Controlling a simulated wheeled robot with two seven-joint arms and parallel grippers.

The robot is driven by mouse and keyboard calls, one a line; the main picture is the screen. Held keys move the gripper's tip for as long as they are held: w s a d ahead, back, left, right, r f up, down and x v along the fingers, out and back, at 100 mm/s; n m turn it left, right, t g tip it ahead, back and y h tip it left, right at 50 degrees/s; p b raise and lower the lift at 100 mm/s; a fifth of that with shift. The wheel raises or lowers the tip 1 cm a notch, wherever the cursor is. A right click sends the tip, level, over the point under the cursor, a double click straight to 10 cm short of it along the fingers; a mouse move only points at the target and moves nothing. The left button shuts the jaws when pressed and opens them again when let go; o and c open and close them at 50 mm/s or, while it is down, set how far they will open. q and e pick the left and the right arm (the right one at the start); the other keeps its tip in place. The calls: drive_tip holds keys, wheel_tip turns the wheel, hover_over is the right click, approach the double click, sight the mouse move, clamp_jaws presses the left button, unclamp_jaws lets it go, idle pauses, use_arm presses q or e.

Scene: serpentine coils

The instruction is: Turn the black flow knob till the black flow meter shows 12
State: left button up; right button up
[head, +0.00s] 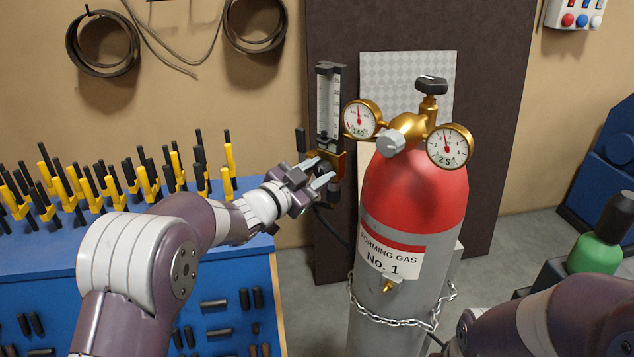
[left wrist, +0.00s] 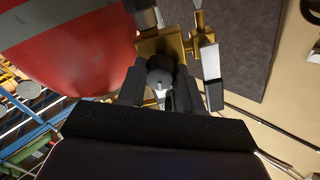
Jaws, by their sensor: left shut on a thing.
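The black flow meter (head: 329,100) is an upright tube with a scale, left of the red-topped gas cylinder (head: 415,195). Its reading is too small to tell. The black flow knob (head: 324,166) sits at the foot of the meter by a brass block, which also shows in the left wrist view (left wrist: 172,48). My left gripper (head: 322,172) is at the knob, with its fingers shut around it. In the left wrist view the knob (left wrist: 160,80) shows between the fingers, partly hidden. My right arm is at the lower right; its gripper is out of view.
Two round gauges, one left (head: 361,119) and one right (head: 448,146), sit on the brass regulator (head: 405,133) close to the meter. A chain (head: 395,319) rings the cylinder. A blue bench (head: 240,235) with several yellow and black clamps stands at the left.

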use_arm(q)
drive_tip(key=m+b, duration=0.2)
drive_tip(key=b, duration=0.1)
drive_tip(key=m+b, duration=0.6)
drive_tip(key=shift+f, duration=0.25)
drive_tip(key=m+b, duration=0.3)
drive_tip(key=m, duration=0.1)
drive_tip(key=shift+s+y, duration=0.1)
drive_tip(key=shift+y, duration=0.2)
drive_tip(key=shift+m+b, duration=1.45)
drive_tip(key=shift+m, duration=0.55)
drive_tip(key=o, duration=0.9)
drive_tip(key=shift+o, duration=0.7)
drive_tip(key=shift+r, duration=0.15)
